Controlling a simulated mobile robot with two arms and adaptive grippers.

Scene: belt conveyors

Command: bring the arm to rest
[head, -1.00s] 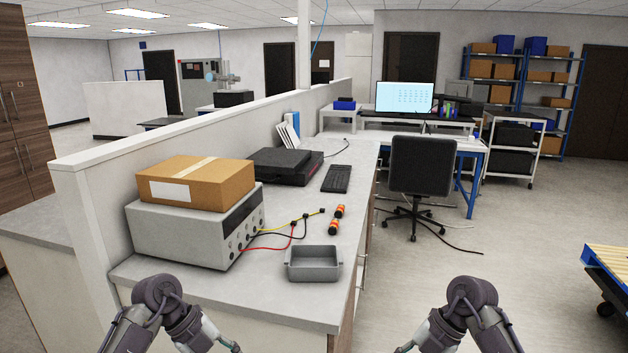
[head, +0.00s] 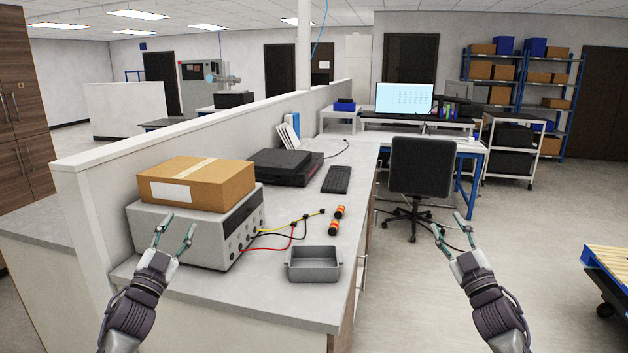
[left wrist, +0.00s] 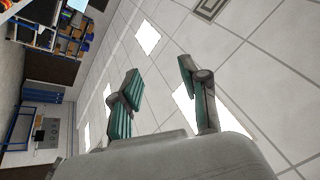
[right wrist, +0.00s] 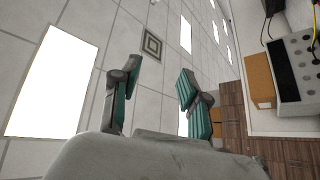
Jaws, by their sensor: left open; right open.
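My left gripper (head: 176,231) is open and empty, raised with its fingers pointing up in front of the grey power supply box at the left of the counter. Its spread fingers also show in the left wrist view (left wrist: 160,85), against the ceiling. My right gripper (head: 452,233) is open and empty, raised over the open floor to the right of the counter, below the office chair in the picture. Its parted fingers also show in the right wrist view (right wrist: 155,88), with nothing between them.
The counter (head: 290,292) carries a grey bench instrument (head: 180,238) with a cardboard box (head: 195,183) on top, a grey tray (head: 314,264), cables and two orange-black cylinders (head: 336,220). An office chair (head: 420,166) stands beyond.

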